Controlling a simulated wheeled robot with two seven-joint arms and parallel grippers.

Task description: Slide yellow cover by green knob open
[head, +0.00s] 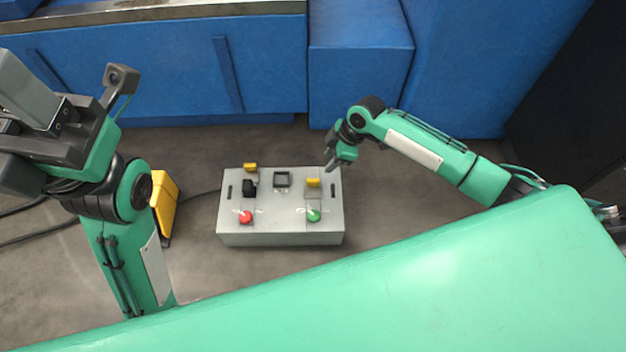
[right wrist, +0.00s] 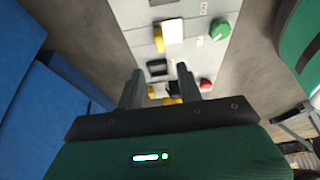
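A grey control box (head: 280,239) stands on the floor. The green knob (head: 313,215) is at its front right; it also shows in the right wrist view (right wrist: 220,29). The yellow cover (head: 313,182) sits behind the green knob on the same side, apart from it, with a pale strip between them. My right gripper (head: 332,166) hangs near the box's back right corner, not touching the cover. In the right wrist view its fingers (right wrist: 159,80) are apart and empty.
The box also bears a red knob (head: 245,217), a black switch (head: 250,188), a dark square (head: 282,179) and another yellow cover (head: 250,167). A yellow object (head: 165,203) stands left of the box. Blue cabinets (head: 160,70) line the back. My left arm is at the left, its fingertips unclear.

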